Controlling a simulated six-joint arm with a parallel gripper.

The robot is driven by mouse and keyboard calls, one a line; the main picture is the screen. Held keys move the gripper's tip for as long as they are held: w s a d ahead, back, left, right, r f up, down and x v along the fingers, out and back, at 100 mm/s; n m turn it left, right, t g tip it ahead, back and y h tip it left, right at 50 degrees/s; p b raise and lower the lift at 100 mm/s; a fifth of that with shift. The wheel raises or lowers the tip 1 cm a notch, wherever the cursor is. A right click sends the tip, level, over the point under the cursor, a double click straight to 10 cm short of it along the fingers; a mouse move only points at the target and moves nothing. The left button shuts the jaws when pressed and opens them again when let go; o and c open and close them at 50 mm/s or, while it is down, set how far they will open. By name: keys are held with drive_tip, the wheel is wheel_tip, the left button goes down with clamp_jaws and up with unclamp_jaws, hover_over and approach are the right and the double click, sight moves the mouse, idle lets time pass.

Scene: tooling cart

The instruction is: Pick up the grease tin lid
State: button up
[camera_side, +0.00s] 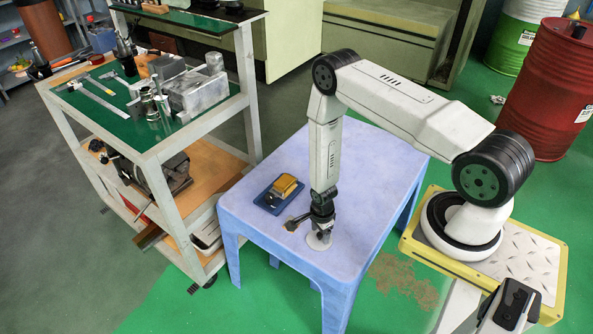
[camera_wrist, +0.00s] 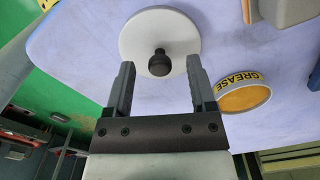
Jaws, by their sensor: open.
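The grease tin lid (camera_wrist: 140,32) is a pale round disc with a black knob (camera_wrist: 159,63) at its centre. In the wrist view it lies on the blue table just beyond my gripper (camera_wrist: 160,66). The two fingers are open and apart, with the knob showing between their tips; I cannot tell how far above it they are. The side view shows the lid's pale edge (camera_side: 318,242) under my gripper (camera_side: 320,228). An open tin labelled GREASE (camera_wrist: 243,95), with yellow contents, stands right of the lid in the wrist view.
The blue table (camera_side: 258,218) carries a dark blue tray (camera_side: 268,201) with a yellowish object on it. A tooling cart (camera_side: 75,120) with tools stands left of the table. A red drum (camera_side: 548,90) stands behind at the right.

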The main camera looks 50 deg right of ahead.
drive_tip(key=shift+f, duration=0.65)
drive_tip(key=shift+c, duration=0.2)
clamp_jaws()
